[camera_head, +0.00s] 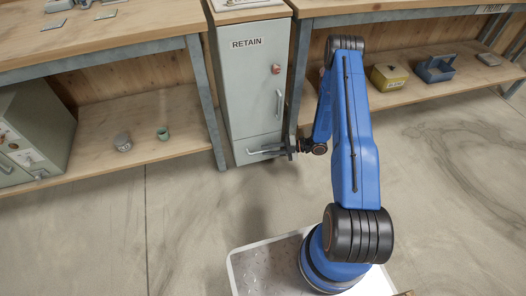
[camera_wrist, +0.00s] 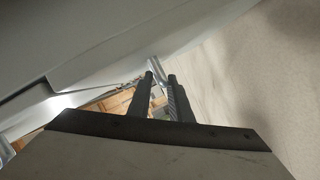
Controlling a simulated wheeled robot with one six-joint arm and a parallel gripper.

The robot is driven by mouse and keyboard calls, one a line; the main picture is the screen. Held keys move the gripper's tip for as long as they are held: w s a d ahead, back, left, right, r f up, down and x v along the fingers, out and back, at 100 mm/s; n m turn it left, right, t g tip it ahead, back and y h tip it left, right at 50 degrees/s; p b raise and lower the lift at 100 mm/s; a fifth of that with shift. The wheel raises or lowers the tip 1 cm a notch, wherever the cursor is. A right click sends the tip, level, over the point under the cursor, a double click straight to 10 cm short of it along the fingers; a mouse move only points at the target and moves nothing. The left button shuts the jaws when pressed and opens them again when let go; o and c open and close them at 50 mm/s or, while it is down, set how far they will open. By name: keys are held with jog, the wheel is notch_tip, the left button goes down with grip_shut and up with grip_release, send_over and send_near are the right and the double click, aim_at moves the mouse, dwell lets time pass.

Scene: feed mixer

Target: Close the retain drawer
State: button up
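The retain cabinet (camera_head: 250,85) is a tall grey-green unit labelled RETAIN, between two workbenches. Its low drawer (camera_head: 257,144) has a pale horizontal bar handle (camera_head: 262,151). How far the drawer stands out is hard to tell in the head view. My gripper (camera_head: 290,150) is at the right end of this handle, low in front of the cabinet. In the wrist view the two dark fingers (camera_wrist: 160,78) stand apart, with a thin pale bar, seemingly the handle (camera_wrist: 155,66), between or just beyond their tips. Contact is unclear.
The cabinet door above has a red knob (camera_head: 276,69) and a vertical handle (camera_head: 279,103). The concrete floor in front is clear.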

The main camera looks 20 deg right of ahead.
jog(key=v, duration=1.4)
jog(key=shift+s+d, duration=0.1)
jog(key=shift+s, duration=0.05)
